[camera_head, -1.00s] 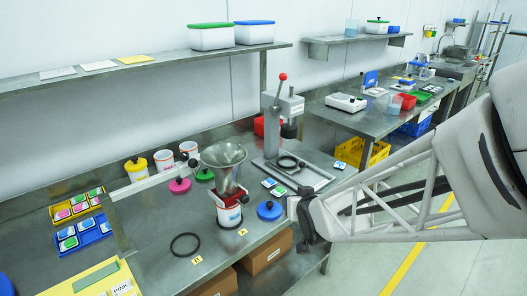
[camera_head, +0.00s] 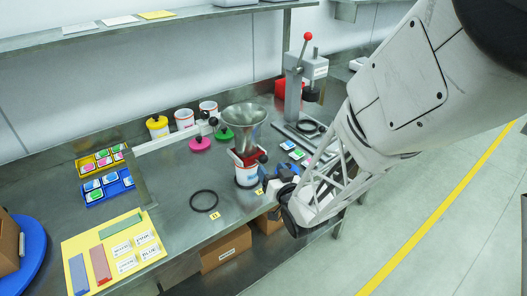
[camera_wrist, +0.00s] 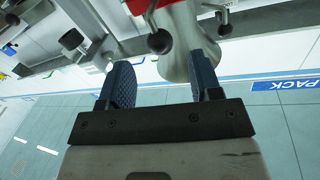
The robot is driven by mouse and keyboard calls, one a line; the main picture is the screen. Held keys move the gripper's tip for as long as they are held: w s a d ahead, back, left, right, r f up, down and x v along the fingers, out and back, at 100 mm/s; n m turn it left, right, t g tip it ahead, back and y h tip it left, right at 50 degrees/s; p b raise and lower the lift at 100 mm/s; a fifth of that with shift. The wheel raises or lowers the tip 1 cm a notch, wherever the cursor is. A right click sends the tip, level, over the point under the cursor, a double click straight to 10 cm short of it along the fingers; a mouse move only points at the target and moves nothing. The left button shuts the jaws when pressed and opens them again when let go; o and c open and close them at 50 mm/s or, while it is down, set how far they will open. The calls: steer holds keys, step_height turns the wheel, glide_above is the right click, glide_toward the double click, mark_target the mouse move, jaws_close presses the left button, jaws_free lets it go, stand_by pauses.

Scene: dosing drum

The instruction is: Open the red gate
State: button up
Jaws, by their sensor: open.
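The red gate (camera_head: 247,157) sits under the metal hopper (camera_head: 243,120) and above a white pot (camera_head: 246,177). A dark knob shows at its right side. In the wrist view a red part (camera_wrist: 147,4) is at the top edge, with a dark round knob (camera_wrist: 160,42) on a metal stem beside the shiny metal hopper (camera_wrist: 188,45). My gripper (camera_wrist: 162,84) is open, its two blue fingers apart with the knob ahead between them. In the head view my gripper is low, to the right of the pot, and its fingertips are hard to make out.
A black ring (camera_head: 204,200) lies on the bench left of the pot. A press with a red-knobbed lever (camera_head: 307,38) stands behind right. A yellow board (camera_head: 82,244) with coloured strips lies at front left.

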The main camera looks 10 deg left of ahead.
mark_target(261, 157)
steer(key=shift+w, duration=0.1)
steer(key=shift+x, duration=3.8)
jaws_close()
